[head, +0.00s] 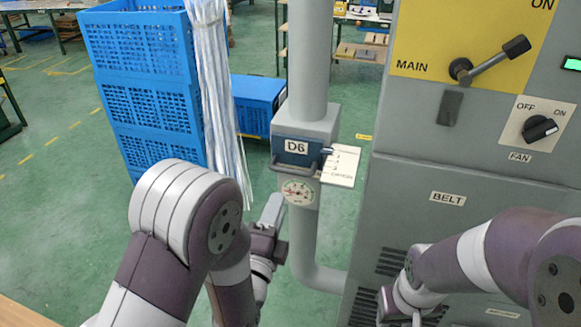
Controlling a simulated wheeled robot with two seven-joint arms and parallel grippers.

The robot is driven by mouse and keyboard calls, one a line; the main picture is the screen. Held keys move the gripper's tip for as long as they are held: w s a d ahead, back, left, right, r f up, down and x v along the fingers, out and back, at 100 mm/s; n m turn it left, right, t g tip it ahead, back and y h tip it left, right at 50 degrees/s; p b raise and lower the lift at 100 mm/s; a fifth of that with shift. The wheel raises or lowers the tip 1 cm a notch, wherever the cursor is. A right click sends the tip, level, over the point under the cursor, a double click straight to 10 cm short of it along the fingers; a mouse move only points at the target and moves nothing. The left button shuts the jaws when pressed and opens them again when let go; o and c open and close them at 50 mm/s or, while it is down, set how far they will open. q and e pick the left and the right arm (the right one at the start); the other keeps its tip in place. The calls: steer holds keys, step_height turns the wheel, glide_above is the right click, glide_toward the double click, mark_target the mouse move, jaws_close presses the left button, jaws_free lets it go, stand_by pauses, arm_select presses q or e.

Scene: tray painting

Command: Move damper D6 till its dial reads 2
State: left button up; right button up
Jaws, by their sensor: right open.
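Damper D6 (292,148) is a dark blue plate with a D6 label and a grey bar handle, set in a grey box on a vertical pipe. A small pointer sticks out at its right over a pale scale card (343,170). Its round dial (298,192) is on the pipe just below; the reading is too small to tell. My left gripper (272,208) is just left of and below the dial, apart from the handle; its finger gap is not clear. My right gripper (384,305) is low by the cabinet, open, partly hidden by my arm and the frame edge.
A grey cabinet (470,240) with a MAIN lever (490,60) and a FAN knob (538,128) stands close on the right. Blue crates (145,90) and hanging pale strips (222,110) are on the left. The green floor between is mostly clear.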

mark_target(290, 172)
arm_select(q)
steer(key=p+x, duration=0.2)
steer(key=x, duration=0.8)
steer(key=shift+w+p, duration=0.3)
